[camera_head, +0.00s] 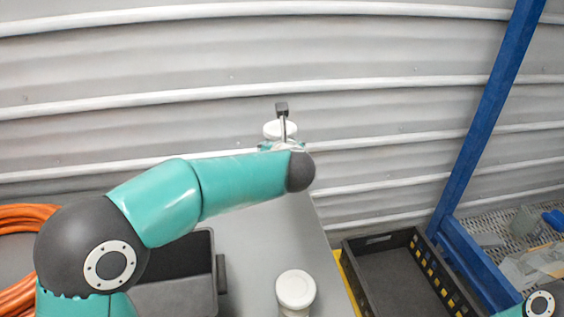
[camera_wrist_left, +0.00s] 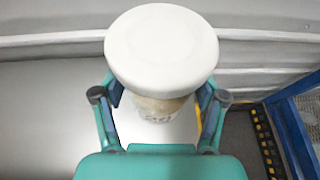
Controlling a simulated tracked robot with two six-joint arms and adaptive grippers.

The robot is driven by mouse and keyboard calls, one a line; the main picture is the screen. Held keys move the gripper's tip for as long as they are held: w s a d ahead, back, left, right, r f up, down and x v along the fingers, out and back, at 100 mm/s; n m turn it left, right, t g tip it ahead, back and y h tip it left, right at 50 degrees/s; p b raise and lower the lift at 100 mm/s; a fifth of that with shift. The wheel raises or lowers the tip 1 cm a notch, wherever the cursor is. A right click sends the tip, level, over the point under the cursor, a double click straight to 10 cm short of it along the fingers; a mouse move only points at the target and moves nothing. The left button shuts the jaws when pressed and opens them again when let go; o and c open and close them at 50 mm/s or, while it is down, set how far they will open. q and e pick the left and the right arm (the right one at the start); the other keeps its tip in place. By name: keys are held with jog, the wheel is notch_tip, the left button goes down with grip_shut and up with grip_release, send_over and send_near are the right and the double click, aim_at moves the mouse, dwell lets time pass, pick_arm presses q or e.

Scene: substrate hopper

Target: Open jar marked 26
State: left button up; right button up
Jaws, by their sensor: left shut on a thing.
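My left gripper (camera_wrist_left: 160,92) is shut on a jar with a wide white lid (camera_wrist_left: 161,46). One finger is on each side of the jar body (camera_wrist_left: 158,108), just below the lid. A dark marking shows low on the body, but I cannot read it surely. In the head view the white lid (camera_head: 280,128) shows just beyond my left wrist, and my arm hides most of the jar and fingers. A second white-lidded jar (camera_head: 296,289) stands upright near the front right of the grey table; its marking is not visible. My right gripper is out of view.
The grey table (camera_head: 258,230) has bare surface around the second jar. A dark open container (camera_head: 182,297) is at the left, partly behind my arm. A black crate (camera_head: 385,262) is right of the table. A blue post (camera_head: 478,135) rises beside a mesh shelf (camera_head: 490,222).

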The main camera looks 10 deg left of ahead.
pick_arm(q)
jog(key=shift+r, duration=0.8)
jog(key=o, duration=0.8)
jog(key=c, duration=1)
jog(key=shift+f, duration=0.1)
